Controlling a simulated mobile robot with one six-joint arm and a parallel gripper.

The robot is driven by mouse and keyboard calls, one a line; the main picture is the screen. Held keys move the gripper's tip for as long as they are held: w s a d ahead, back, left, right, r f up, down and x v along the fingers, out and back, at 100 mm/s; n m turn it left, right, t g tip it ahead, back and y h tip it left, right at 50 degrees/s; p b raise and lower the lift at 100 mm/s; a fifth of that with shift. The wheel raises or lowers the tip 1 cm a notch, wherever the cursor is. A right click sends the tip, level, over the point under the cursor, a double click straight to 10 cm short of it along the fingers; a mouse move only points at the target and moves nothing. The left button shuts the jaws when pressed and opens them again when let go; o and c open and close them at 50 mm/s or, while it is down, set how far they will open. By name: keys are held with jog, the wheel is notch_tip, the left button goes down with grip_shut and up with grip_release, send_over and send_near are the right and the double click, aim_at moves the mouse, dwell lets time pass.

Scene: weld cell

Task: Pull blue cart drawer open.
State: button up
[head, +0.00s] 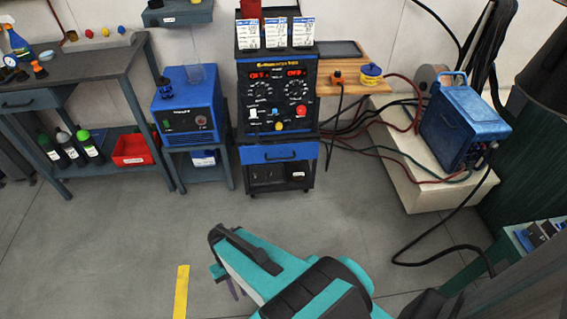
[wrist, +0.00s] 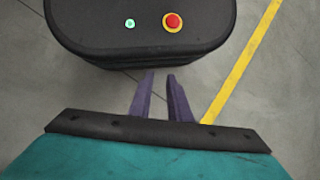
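The blue cart drawer (head: 279,153) with a dark bar handle sits in the black cart (head: 278,177), under the welding machine with red displays, at the centre back of the head view. Its front looks flush with the cart, so it appears closed. My gripper (head: 232,287) is low in the head view, well in front of the cart, and points down toward the floor. In the wrist view its two purple fingers (wrist: 160,75) stand apart with an empty gap between them. The drawer is not in the wrist view.
A blue box unit (head: 188,108) on a stand is left of the cart; a workbench (head: 80,70) is further left. A welder (head: 464,125) with trailing cables stands on a low platform at right. The floor before the cart is clear, with a yellow line (head: 181,292).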

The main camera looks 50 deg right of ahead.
jog(key=w+d+f+m+t+y+b, duration=0.25)
jog(key=w+d+m+b, duration=0.2)
jog(key=w+d, duration=0.4)
jog(key=w+d+f+m+t+y+b, duration=0.2)
jog(key=w+d+m+t+y+b, duration=0.3)
jog(key=w, duration=0.6)
jog(key=w+d+r+m+t+b, duration=0.1)
jog(key=w+d+r+t+b, duration=0.2)
jog(key=d, duration=0.7)
jog(key=w+d+m+t+b, duration=0.1)
jog(key=w+d+m+b, duration=0.3)
jog(key=d, duration=0.6)
jog(key=m+t+h+b, duration=0.1)
jog(key=t+b, duration=0.6)
jog(key=b, duration=0.2)
send_near(287, 158)
jog(key=v, duration=0.2)
jog(key=shift+r, duration=0.3)
jog(key=shift+a, duration=0.1)
jog(key=b+x, duration=0.1)
jog(key=x, duration=0.3)
jog(key=b+x, duration=0.1)
jog(key=x, duration=0.4)
jog(key=b+x, duration=0.2)
jog(key=x, duration=0.2)
jog(key=shift+w+a+f, duration=0.1)
jog(key=shift+w+f, duration=0.2)
jog(key=shift+f, duration=0.1)
